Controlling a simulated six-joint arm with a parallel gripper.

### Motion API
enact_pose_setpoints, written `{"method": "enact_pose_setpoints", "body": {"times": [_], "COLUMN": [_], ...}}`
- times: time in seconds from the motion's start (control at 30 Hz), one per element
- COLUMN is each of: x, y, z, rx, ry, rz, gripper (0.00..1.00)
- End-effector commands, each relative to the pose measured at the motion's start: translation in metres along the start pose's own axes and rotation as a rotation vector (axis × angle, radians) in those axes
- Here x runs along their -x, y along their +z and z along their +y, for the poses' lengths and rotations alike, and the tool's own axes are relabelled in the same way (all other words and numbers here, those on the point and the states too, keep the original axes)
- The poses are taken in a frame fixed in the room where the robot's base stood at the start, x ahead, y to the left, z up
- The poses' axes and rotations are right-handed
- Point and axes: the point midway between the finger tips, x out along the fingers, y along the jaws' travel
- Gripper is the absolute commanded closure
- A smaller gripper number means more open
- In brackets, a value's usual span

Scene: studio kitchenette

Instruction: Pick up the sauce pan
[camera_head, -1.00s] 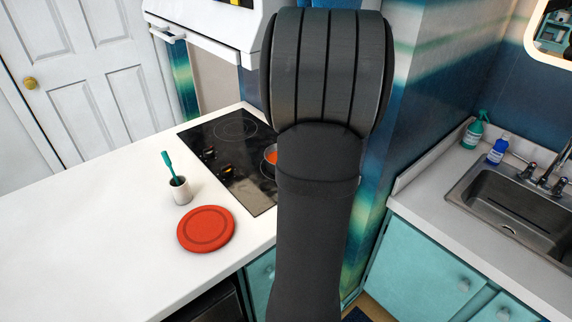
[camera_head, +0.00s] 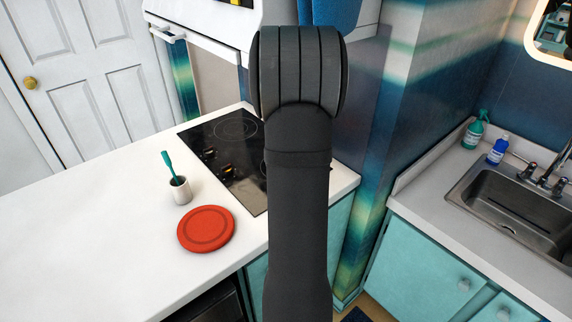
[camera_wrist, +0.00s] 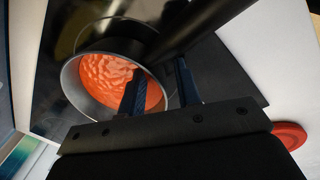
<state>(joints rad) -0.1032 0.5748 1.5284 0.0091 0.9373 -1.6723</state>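The sauce pan (camera_wrist: 75,85) shows in the wrist view, full of red-orange sauce, on the black cooktop. Its dark handle (camera_wrist: 205,25) runs up and to the right. My gripper (camera_wrist: 160,68) is open, with two dark blue fingers apart. One finger overlaps the pan's opening in the picture, and the other is right of the pan near the handle. The handle passes just past the fingertips; I cannot tell whether they touch it. In the head view my arm hides the gripper and nearly all of the pan.
The cooktop (camera_head: 228,170) is set in a white counter (camera_head: 100,240). A red plate (camera_head: 206,229) and a utensil cup (camera_head: 180,190) stand left of it. A wall panel is right of the cooktop. A sink (camera_head: 520,205) and bottles are farther right. The counter's left part is clear.

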Motion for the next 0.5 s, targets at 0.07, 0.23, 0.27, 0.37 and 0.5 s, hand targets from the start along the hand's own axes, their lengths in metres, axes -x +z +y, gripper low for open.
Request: {"method": "enact_pose_setpoints", "body": {"times": [0.07,0.23,0.27,0.37,0.5], "x": [-0.0003,0.0,0.0,0.0001,0.0001], "y": [0.0,0.0,0.0,0.0,0.0001], "z": [0.0001,0.0001,0.0,0.0001,0.0], "rx": [0.0,0.0,0.0,0.0,-0.001], "ry": [0.0,0.0,0.0,0.0,0.0], "rz": [0.0,0.0,0.0,0.0,0.0], "gripper": [0.69,0.79,0.85,1.0,1.0]}}
